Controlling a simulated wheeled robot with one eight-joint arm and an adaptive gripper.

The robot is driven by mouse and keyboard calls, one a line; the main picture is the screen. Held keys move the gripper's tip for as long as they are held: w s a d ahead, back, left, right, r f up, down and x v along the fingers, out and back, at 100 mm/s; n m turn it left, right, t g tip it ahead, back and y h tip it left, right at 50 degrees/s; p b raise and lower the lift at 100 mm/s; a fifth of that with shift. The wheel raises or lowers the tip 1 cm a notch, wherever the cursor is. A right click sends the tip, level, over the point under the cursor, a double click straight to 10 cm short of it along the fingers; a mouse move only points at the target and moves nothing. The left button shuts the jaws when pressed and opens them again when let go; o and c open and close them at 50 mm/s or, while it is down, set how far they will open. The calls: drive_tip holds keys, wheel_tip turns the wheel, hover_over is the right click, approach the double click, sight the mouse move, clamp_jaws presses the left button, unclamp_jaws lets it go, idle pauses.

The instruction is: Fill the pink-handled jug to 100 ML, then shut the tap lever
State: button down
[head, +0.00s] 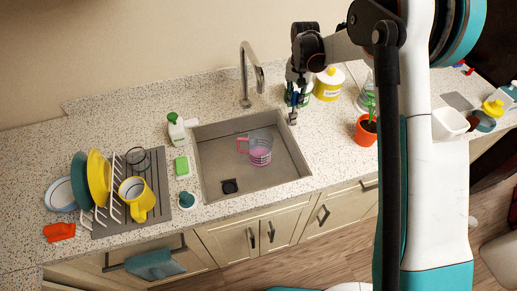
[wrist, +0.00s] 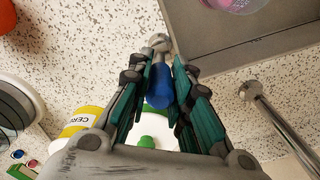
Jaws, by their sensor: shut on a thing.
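The clear jug (head: 261,151) with a pink handle stands in the sink (head: 213,168). Pinkish markings show on its wall, but the water level is too small to read. Part of the jug shows at the top of the wrist view (wrist: 236,4). The metal tap (head: 245,75) arches over the back of the sink, and I make out no stream. My gripper (wrist: 160,88) is shut on the blue tap lever (wrist: 159,86), whose grey knob end shows at the sink's right rear corner. In the head view my gripper (head: 295,85) partly hides the lever.
A yellow canister (head: 328,85) and an orange plant pot (head: 366,131) stand right of my gripper. A soap bottle (head: 176,129) and green sponge (head: 182,167) sit left of the sink. A dish rack (head: 117,208) holds plates farther left.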

drive_tip(key=s, duration=0.1)
drive_tip(key=b, duration=0.1)
drive_tip(key=s+d, duration=0.1)
drive_tip(key=shift+s+f+b, duration=0.25)
drive_tip(key=shift+s+b, duration=0.1)
drive_tip(key=shift+b, duration=0.05)
drive_tip(key=shift+w, duration=0.2)
drive_tip(key=shift+r, duration=0.1)
drive_tip(key=shift+w+a+r, duration=0.1)
drive_tip(key=shift+w+a, duration=0.05)
drive_tip(key=shift+w, duration=0.35)
idle(6.4)
